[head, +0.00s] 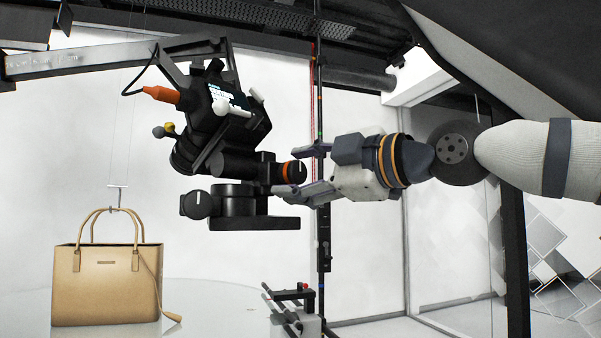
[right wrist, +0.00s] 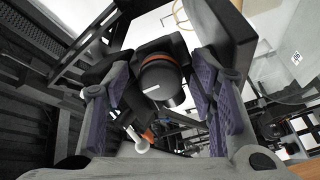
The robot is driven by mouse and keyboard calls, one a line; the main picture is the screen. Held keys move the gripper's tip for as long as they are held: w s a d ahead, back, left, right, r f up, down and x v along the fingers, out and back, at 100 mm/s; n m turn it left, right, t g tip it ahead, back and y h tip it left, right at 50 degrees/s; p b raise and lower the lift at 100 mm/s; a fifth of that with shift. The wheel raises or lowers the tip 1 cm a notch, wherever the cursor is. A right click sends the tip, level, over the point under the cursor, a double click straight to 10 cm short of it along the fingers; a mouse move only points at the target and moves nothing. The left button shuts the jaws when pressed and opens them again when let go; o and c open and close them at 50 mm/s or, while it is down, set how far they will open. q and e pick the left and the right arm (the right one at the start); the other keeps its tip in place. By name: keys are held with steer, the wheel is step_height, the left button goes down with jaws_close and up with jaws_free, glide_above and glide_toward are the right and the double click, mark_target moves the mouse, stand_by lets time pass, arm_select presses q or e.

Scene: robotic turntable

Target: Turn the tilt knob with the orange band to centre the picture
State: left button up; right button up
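The tilt knob with the orange band (head: 294,172) is a short black cylinder on the right side of the camera head, with a white mark on its face. It also shows in the right wrist view (right wrist: 162,84), between my finger pads, with the white mark tilted. My right gripper (head: 308,171) is at the knob, one finger above and one below it. Its purple pads are apart and a gap shows on both sides of the knob in the right wrist view, so it is open. My left gripper is not in view. The camera's screen (head: 229,95) is too small to read.
A second black knob (head: 197,204) with a white mark sits lower left on the head. The camera hangs from a grey overhead arm (head: 110,58). A tan handbag (head: 105,290) is at the lower left. A dark vertical post (head: 323,250) stands close behind my gripper.

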steer(key=v, duration=1.2)
